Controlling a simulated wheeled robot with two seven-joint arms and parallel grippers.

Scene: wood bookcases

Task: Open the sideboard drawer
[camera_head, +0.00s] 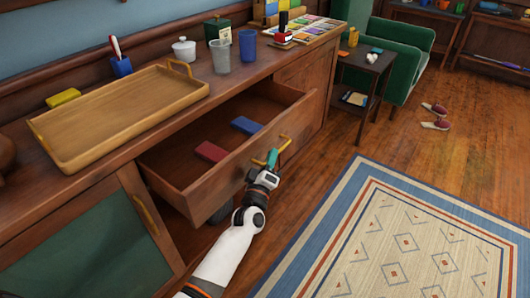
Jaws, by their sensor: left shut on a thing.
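The wooden sideboard (232,90) runs along the wall from the lower left to the upper middle. Its drawer (232,168) stands pulled well out, and I see into it. A red block (210,151) and a blue block (246,125) lie inside on the drawer floor. The drawer front has a yellow handle (285,143). My left gripper (272,158) is at the handle, in front of the drawer face, and is shut on it. The fingers partly cover the handle. My right gripper is out of view.
A wooden tray (118,112), cups and a white pot (184,49) stand on the sideboard top. A green-panelled door (85,250) is left of the drawer. A small dark table (366,62) and green armchair (400,50) stand beyond. A patterned rug (400,235) covers open floor.

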